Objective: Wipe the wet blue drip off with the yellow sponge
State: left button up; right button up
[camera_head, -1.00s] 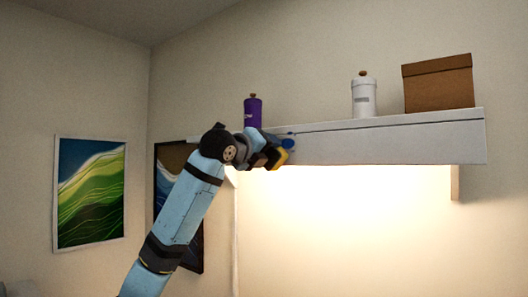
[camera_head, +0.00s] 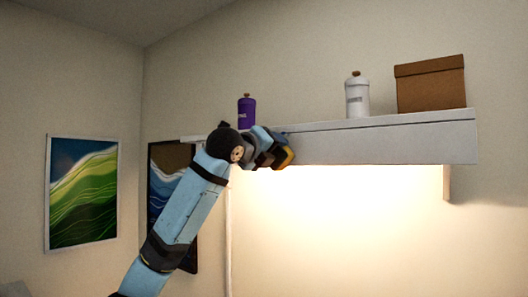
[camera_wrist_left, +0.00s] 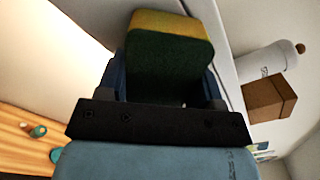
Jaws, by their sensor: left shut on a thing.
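My left gripper (camera_head: 276,152) is shut on the yellow sponge (camera_head: 289,157) at the front face of the white shelf (camera_head: 390,143), near its left part. In the left wrist view the sponge (camera_wrist_left: 168,62) sits between the fingers, with a dark green side towards the camera and a yellow layer beyond. It is close to the shelf's face; I cannot tell whether it touches. My right gripper is not in view.
On the shelf stand a purple bottle (camera_head: 246,112), a white bottle (camera_head: 357,96) and a brown box (camera_head: 430,83). Two framed pictures, one green (camera_head: 83,190) and one dark (camera_head: 159,165), hang on the walls. The space below the shelf is clear and brightly lit.

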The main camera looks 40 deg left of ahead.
aim_at(292, 140)
pick_arm(q)
jog(key=shift+w+d, duration=0.2)
jog(key=shift+d, duration=0.8)
jog(key=shift+w+d, duration=0.15)
jog(key=shift+d, duration=0.85)
jog(key=shift+s+a, duration=0.2)
jog(key=shift+a, duration=1.6)
jog(key=shift+s+a, duration=0.2)
jog(key=shift+a, duration=1.6)
jog(key=shift+a+r, duration=0.1)
jog(key=shift+r, duration=1.2)
jog(key=shift+w+d, duration=0.2)
jog(key=shift+d, duration=1.7)
jog(key=shift+w+d, duration=0.2)
jog(key=shift+d, duration=1.7)
jog(key=shift+s+a, duration=0.2)
jog(key=shift+a, duration=1.7)
jog(key=shift+s+a, duration=0.2)
jog(key=shift+a, duration=1.7)
jog(key=shift+s, duration=0.1)
jog(key=shift+s+d, duration=0.2)
jog(key=shift+s, duration=1.2)
jog(key=shift+s+d, duration=0.2)
jog(key=shift+s, duration=1.2)
